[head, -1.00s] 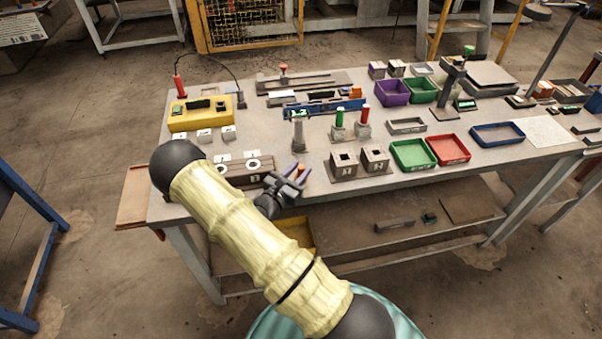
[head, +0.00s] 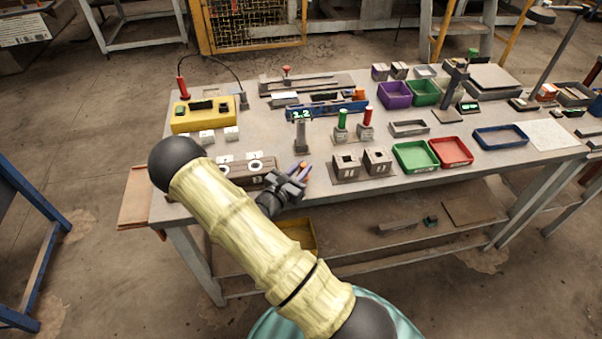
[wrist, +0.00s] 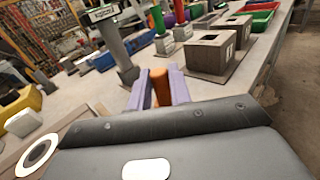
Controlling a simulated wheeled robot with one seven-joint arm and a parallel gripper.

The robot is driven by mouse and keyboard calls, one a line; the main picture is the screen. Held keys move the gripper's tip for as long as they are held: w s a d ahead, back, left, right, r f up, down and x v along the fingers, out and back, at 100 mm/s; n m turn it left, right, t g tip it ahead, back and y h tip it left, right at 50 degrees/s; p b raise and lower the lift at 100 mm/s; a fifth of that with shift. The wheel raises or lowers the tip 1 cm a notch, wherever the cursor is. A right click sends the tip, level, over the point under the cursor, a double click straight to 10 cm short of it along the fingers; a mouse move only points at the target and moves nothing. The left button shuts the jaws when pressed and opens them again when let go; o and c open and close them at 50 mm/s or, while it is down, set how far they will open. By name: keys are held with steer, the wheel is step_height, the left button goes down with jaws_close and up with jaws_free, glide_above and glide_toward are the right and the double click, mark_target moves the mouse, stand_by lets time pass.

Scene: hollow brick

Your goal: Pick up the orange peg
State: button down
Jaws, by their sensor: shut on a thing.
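The orange peg (wrist: 161,86) stands between the two purple fingers of my gripper (wrist: 158,88) in the wrist view. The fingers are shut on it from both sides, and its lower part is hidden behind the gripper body. In the head view my gripper (head: 298,171) is over the front part of the table, with a small orange bit of the peg (head: 303,167) showing at the fingertips. I cannot tell whether the peg touches the table.
Grey blocks with square holes (head: 346,164) stand just right of my gripper. A dark block with white rings (head: 254,165) is on its left. A post with a display (head: 301,133) stands behind it. Green (head: 416,157) and red (head: 451,152) trays lie further right.

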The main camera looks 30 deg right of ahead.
step_height(320, 180, up, 8)
steer(key=shift+r, duration=0.2)
stand_by(0.8)
